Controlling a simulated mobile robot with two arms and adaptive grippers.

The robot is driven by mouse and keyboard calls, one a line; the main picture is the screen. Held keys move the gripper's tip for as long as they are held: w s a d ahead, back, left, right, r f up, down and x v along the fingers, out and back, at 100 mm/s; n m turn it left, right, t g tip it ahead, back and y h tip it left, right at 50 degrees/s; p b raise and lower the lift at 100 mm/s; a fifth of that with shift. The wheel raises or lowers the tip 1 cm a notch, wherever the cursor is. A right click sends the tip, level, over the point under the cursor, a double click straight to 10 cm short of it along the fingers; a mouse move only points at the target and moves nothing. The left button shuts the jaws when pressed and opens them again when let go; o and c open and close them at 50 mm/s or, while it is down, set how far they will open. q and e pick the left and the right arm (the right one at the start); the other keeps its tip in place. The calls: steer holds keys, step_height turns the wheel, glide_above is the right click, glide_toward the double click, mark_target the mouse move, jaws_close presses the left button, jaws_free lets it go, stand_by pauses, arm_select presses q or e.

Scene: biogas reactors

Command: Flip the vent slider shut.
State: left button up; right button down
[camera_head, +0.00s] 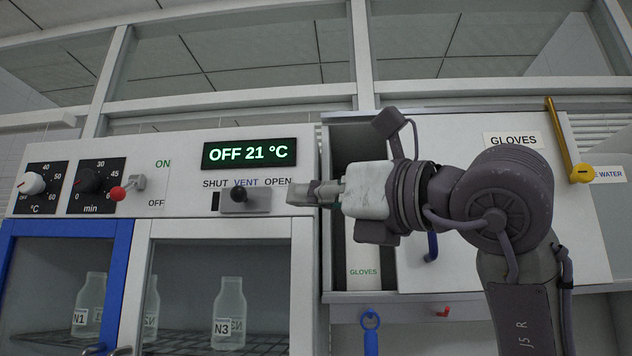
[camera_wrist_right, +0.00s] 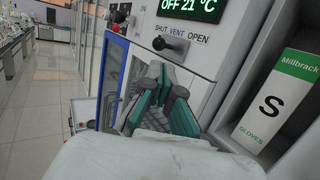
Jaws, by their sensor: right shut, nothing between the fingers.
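The vent slider (camera_head: 255,201) is a grey plate with a dark round knob (camera_head: 238,196) on the white control panel, under the words SHUT, VENT, OPEN. A dark strip of slot shows at its left end, below SHUT; the plate reaches right toward OPEN. It also shows in the right wrist view (camera_wrist_right: 177,46). My right gripper (camera_head: 298,195) is shut and empty, pointing left, just right of the slider in the picture. In the right wrist view its fingertips (camera_wrist_right: 166,84) appear below the slider, apart from it. My left gripper is not in view.
Bottles stand behind glass doors below. A cupboard with a glove box (camera_head: 363,262) is at right, beside my right arm.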

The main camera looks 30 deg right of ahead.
mark_target(244, 195)
steer(key=p+x, duration=0.4)
steer(key=x, duration=0.4)
steer(key=shift+w+a+r, duration=0.15)
steer(key=shift+r, duration=0.05)
steer(key=shift+w+a+p, duration=0.25)
steer(key=shift+w+p, duration=0.2)
steer(key=shift+w, duration=0.2)
steer(key=shift+f, duration=0.1)
